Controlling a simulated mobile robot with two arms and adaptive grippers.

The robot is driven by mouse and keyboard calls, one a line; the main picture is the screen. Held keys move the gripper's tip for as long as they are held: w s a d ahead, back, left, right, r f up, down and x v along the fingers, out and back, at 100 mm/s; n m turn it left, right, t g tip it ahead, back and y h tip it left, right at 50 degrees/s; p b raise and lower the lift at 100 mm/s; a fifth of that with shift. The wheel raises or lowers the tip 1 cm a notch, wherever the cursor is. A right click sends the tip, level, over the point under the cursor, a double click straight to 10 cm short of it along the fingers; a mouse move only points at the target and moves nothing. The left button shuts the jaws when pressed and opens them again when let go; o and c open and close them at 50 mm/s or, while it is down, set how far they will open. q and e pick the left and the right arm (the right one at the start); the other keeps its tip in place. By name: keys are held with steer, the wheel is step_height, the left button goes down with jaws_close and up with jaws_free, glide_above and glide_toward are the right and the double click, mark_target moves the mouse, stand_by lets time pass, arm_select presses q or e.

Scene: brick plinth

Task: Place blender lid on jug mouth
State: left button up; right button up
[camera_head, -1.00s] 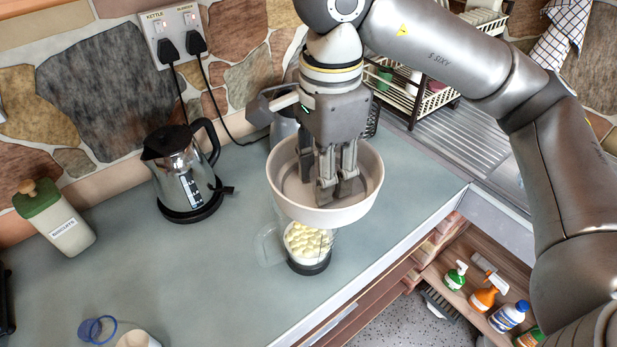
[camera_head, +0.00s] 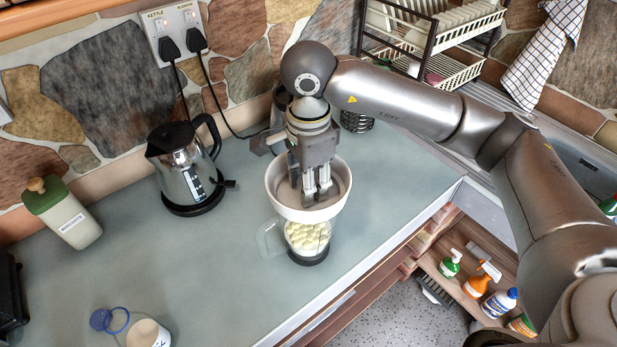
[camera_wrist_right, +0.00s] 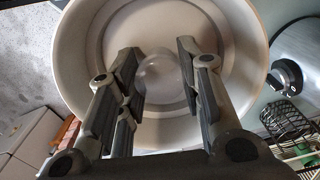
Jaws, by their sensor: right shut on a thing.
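The blender lid (camera_head: 279,201) is a wide white round dish-like piece with a raised rim. My right gripper (camera_head: 316,198) points down inside its rim and is shut on it. In the right wrist view, the lid (camera_wrist_right: 75,62) fills the top behind the fingers (camera_wrist_right: 158,62), with a pale translucent bump between them. The clear jug (camera_head: 270,239) holds pale pieces and stands on a dark base, its handle to the left. The lid is above the jug and hides its mouth, so I cannot tell whether they touch. My left gripper is not in view.
A steel kettle (camera_head: 184,170) stands on the grey-green counter (camera_head: 210,275) left of the jug. A green-topped canister (camera_head: 66,215), a blue ring-like item (camera_head: 104,320) and a cup (camera_head: 148,334) are further left. A dish rack (camera_head: 440,45) is behind. The counter edge is just right of the jug.

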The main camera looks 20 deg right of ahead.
steer(key=o, duration=1.1)
steer(key=shift+r, duration=0.1)
steer(key=shift+r, duration=0.25)
step_height(320, 180, up, 10)
steer(key=shift+f+b, duration=0.15)
steer(key=shift+b, duration=0.95)
steer(key=shift+r, duration=0.85)
